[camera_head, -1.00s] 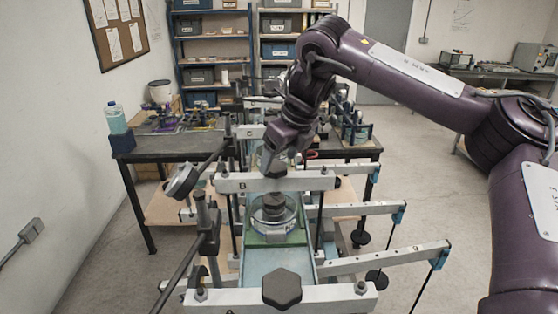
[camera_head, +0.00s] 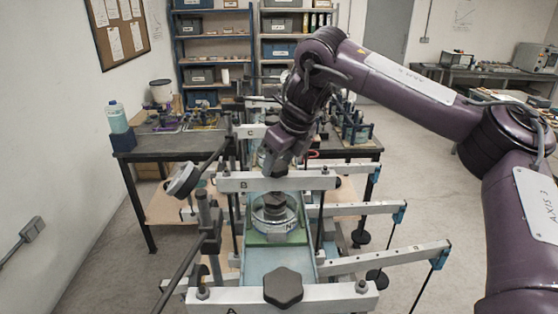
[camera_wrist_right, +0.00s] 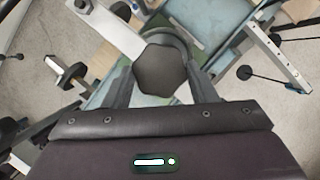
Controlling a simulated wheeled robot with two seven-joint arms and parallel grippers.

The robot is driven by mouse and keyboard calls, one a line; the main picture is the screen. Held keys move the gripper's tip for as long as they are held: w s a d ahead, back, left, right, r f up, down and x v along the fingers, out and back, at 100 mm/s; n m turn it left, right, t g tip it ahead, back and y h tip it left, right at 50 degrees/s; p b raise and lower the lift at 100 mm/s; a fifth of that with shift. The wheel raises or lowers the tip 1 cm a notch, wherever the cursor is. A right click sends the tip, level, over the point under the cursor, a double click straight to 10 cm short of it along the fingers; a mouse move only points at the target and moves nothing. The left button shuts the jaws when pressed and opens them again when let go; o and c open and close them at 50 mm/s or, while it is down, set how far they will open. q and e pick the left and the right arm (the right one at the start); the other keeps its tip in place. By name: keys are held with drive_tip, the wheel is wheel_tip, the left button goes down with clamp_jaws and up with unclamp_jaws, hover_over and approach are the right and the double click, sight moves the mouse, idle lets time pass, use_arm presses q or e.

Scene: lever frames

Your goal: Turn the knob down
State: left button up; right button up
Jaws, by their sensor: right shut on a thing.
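The dark lobed knob (camera_wrist_right: 162,70) fills the middle of the right wrist view, with one finger of my right gripper (camera_wrist_right: 161,78) on each side. The gripper is shut on this knob. In the head view my right gripper (camera_head: 276,168) reaches down to the middle of the crossbar marked B (camera_head: 236,185) and mostly hides the knob there. Below that bar, a dark screw foot (camera_head: 273,200) stands over a round clear-walled dish (camera_head: 277,222). My left gripper is not in view.
A nearer crossbar (camera_head: 225,297) carries another dark knob (camera_head: 283,287). A farther bar marked C (camera_head: 249,132) stands behind. Long lever arms (camera_head: 385,259) with hanging weights stick out right. A dial gauge (camera_head: 183,181) and post (camera_head: 209,225) stand left.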

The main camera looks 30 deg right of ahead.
drive_tip(key=shift+r+m, duration=0.1)
drive_tip(key=shift+m, duration=0.2)
drive_tip(key=m, duration=0.1)
drive_tip(key=m+h, duration=0.1)
drive_tip(key=m, duration=0.1)
drive_tip(key=m+h, duration=0.1)
drive_tip(key=shift+a+m, duration=0.25)
drive_tip(key=shift+m, duration=0.15)
drive_tip(key=m, duration=0.2)
drive_tip(key=m+h, duration=0.1)
drive_tip(key=m, duration=0.1)
drive_tip(key=shift+w+a+h, duration=0.1)
drive_tip(key=shift+a+h, duration=0.1)
drive_tip(key=shift+h, duration=0.1)
drive_tip(key=m, duration=0.3)
drive_tip(key=m+g+h, duration=0.1)
drive_tip(key=m, duration=0.1)
drive_tip(key=shift+w+a+m+g+h, duration=0.15)
drive_tip(key=shift+m+g+h, duration=0.15)
drive_tip(key=shift+m, duration=0.1)
drive_tip(key=m+g, duration=0.1)
drive_tip(key=m, duration=0.3)
drive_tip(key=shift+w+m+g+h, duration=0.15)
drive_tip(key=shift+m+g+h, duration=0.25)
drive_tip(key=o, duration=1)
drive_tip(key=shift+a, duration=0.1)
drive_tip(key=shift+c, duration=0.2)
